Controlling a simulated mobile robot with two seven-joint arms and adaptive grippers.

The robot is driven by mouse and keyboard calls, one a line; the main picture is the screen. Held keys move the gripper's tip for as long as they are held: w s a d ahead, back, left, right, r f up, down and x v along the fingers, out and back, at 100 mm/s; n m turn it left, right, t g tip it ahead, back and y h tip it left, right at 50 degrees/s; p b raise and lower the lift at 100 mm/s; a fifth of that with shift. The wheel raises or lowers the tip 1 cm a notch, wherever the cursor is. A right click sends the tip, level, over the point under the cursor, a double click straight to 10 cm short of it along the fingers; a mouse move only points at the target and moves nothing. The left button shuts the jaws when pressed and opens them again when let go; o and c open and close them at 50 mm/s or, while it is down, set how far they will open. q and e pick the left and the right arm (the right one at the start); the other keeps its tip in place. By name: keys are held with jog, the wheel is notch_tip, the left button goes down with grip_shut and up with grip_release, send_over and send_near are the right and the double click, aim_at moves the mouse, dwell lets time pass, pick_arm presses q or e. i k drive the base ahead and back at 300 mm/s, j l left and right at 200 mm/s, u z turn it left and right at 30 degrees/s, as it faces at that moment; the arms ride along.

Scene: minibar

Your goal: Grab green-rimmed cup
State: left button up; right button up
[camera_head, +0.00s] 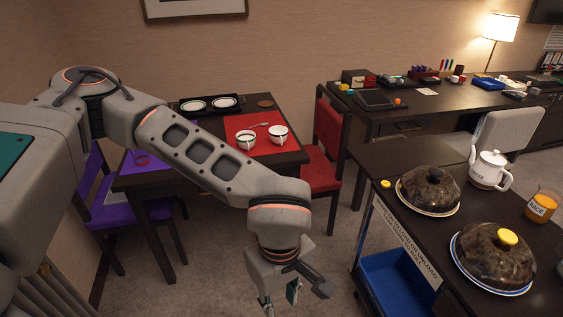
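Two white cups stand on the red placemat (262,146) on the dark dining table. The left cup (245,141) has a dark rim that may be green. The right cup (278,136) also shows a dark edge, and I cannot tell its rim colour surely. My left arm reaches across the view in front of the table. My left gripper (280,297) points down over the floor, right of the table and well away from the cups. Its fingers are apart, with nothing seen between them; the tips are near the bottom edge. My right gripper is not in view.
A red chair (328,135) stands at the table's right side, a purple chair at its left. A black tray (209,109) with plates lies at the back. On the right, a cart carries domed dishes (429,190), a teapot (489,169) and an orange drink (541,205).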

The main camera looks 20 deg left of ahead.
aim_at(247, 143)
jog(key=i+j+z, duration=0.45)
jog(key=j, duration=0.4)
jog(key=i+j, duration=0.2)
jog(key=j, duration=0.15)
jog(key=i+j, duration=0.15)
jog(key=j, duration=0.15)
jog(key=i+j+z, duration=0.1)
jog(key=j, duration=0.25)
jog(key=i+j, duration=0.45)
jog(key=j, duration=0.25)
jog(key=i+j, duration=0.15)
jog(key=j, duration=0.2)
jog(key=i+j+z, duration=0.1)
jog(key=j, duration=0.25)
jog(key=i, duration=0.1)
